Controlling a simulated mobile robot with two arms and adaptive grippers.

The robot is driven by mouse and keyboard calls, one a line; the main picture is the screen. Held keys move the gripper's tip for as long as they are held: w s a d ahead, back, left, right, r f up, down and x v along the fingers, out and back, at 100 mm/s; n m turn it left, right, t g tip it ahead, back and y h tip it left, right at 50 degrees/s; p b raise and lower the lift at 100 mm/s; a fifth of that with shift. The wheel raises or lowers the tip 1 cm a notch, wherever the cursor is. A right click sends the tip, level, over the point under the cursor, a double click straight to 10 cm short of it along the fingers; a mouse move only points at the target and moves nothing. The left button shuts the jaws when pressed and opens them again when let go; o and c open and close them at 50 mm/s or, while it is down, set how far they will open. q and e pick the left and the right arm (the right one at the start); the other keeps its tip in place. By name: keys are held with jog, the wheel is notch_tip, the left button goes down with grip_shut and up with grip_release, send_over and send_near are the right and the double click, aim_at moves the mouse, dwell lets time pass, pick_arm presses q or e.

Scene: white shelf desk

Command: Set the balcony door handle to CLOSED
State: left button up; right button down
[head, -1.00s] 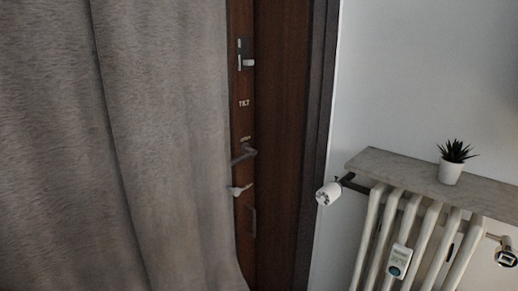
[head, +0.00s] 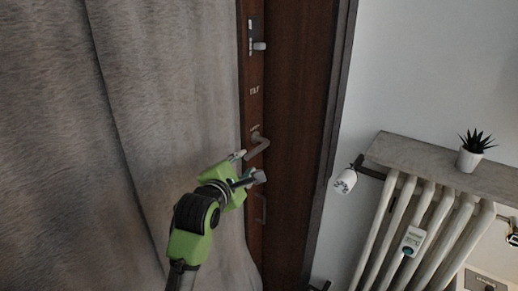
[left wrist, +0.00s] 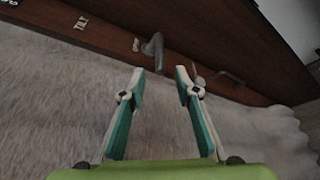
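The balcony door handle (head: 261,146) is a grey lever on the brown door frame, right of the curtain. In the head view its lever slants down to the left from its pivot. In the left wrist view the handle (left wrist: 154,50) stands just beyond and between my fingertips, apart from them as far as I can tell. My left gripper (head: 247,167) is open and empty, just below the handle; its two spread fingers show in the left wrist view (left wrist: 160,82). A TILT label (head: 254,90) is above the handle, with a smaller unreadable label between. My right gripper is not in view.
A grey curtain (head: 110,120) hangs left of and behind my left arm. A lower pull (head: 262,208) is beneath. A radiator (head: 400,235) with a shelf and potted plant (head: 472,152) stands at the right.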

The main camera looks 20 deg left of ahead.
aim_at(254, 154)
pick_arm(q)
jog(key=p+x, duration=0.2)
jog(key=x, duration=0.9)
jog(key=shift+a, duration=0.1)
jog(key=shift+w+f, duration=0.2)
jog(key=shift+w, duration=0.3)
jog(key=shift+c, duration=0.4)
jog(key=c, duration=0.7)
grip_shut()
